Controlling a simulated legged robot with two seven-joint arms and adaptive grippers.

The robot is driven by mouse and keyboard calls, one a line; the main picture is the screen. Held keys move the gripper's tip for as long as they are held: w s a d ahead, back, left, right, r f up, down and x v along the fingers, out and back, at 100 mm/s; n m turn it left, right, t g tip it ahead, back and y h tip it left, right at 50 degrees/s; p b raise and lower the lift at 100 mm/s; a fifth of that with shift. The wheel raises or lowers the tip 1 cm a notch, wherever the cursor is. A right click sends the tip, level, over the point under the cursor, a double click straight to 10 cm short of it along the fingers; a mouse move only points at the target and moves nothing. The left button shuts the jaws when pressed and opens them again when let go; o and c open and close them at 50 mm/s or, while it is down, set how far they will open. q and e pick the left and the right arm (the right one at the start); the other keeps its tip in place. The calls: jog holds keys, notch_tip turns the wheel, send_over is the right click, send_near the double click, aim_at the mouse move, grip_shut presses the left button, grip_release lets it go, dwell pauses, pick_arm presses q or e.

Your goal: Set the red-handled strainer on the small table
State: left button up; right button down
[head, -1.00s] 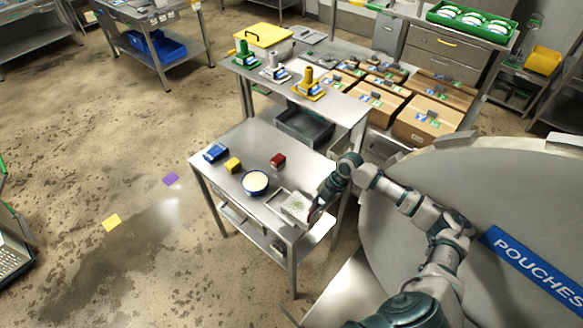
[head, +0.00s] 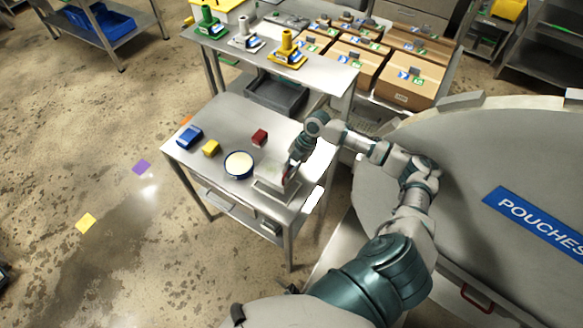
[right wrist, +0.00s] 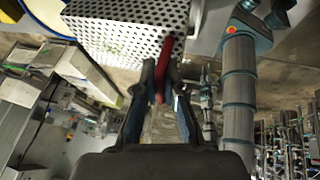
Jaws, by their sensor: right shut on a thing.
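The red-handled strainer is a perforated metal box (right wrist: 130,22) with a red handle (right wrist: 163,68), seen in the right wrist view. My right gripper (right wrist: 160,85) is shut on that handle. In the head view the pale strainer (head: 268,170) is at the right part of the small table (head: 215,125), with my right gripper (head: 292,160) at its right side. It overlaps a shallow metal tray (head: 277,191) there; I cannot tell whether it touches the tray or the table. My left gripper is not in view.
On the small table are a white-filled bowl with a blue rim (head: 239,165), a red block (head: 259,138), a yellow block (head: 211,148) and a blue block (head: 189,137). A higher shelf (head: 320,80) stands behind.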

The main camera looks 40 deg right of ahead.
aim_at(290, 179)
jog(key=shift+b+x, duration=0.55)
jog(key=shift+x, duration=0.2)
jog(key=shift+s+d+f+b, duration=0.1)
jog(key=shift+s+f+b, duration=0.1)
jog(key=shift+f+b, duration=0.15)
jog(key=shift+f, duration=0.35)
jog(key=shift+d+f+b, duration=0.3)
jog(key=shift+f+b, duration=0.05)
jog(key=shift+f, duration=0.25)
jog(key=shift+d+f+b, duration=0.35)
jog(key=shift+f, duration=0.3)
jog(key=shift+s+a+f, duration=0.1)
jog(key=shift+s+a, duration=0.05)
jog(key=shift+a, duration=0.35)
jog(key=shift+w, duration=0.25)
jog(key=shift+d+f, duration=0.1)
jog(key=shift+d, duration=0.25)
jog(key=shift+a+f, duration=0.1)
jog(key=shift+a, duration=0.2)
